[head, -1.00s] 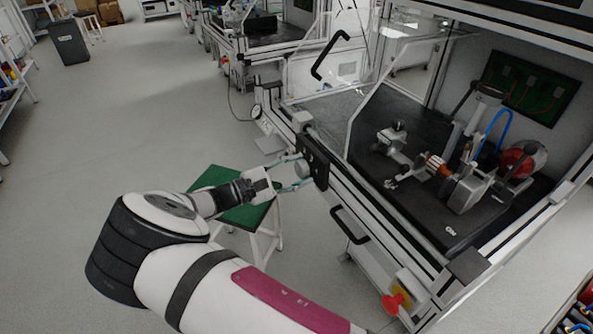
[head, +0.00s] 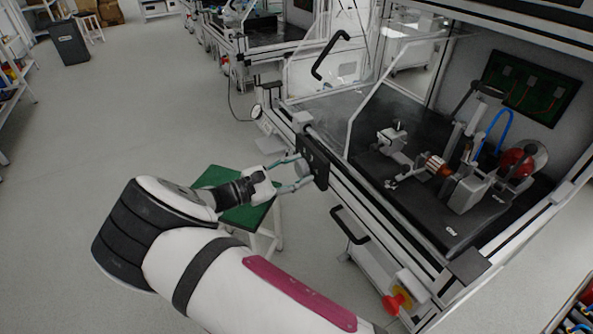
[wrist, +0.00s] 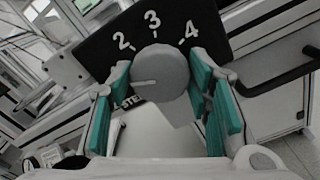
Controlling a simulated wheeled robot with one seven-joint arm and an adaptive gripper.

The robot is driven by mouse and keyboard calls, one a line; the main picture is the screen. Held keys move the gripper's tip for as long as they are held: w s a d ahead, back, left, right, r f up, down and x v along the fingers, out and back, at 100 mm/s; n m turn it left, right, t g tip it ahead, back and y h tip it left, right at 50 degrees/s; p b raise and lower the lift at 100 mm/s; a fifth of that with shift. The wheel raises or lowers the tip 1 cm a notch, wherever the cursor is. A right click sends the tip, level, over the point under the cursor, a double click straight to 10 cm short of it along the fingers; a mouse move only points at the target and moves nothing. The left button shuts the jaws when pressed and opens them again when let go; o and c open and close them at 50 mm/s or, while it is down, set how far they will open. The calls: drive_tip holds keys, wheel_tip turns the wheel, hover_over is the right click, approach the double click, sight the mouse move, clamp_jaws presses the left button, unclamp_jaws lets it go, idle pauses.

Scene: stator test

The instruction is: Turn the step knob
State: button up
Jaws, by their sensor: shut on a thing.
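The step knob (wrist: 163,73) is a round grey dial on a black panel (wrist: 100,48) with white numbers 2, 3 and 4 above it. A pale line on its face points left in the wrist view. The word below the knob is partly hidden. My gripper (wrist: 162,88) has its green-padded fingers on either side of the knob and is shut on it. In the head view my gripper (head: 298,174) reaches the black panel (head: 316,163) on the front of the test bench; the knob is small between the fingers there.
A black handle (head: 349,226) sits right of the panel, and a red emergency button (head: 396,304) lower down. A green-topped stool (head: 240,215) stands under my wrist. The bench (head: 400,235) holds a test rig. Open floor lies to the left.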

drive_tip(key=o, duration=1.1)
drive_tip(key=shift+a, duration=0.1)
drive_tip(key=shift+o, duration=0.2)
drive_tip(key=v, duration=1.2)
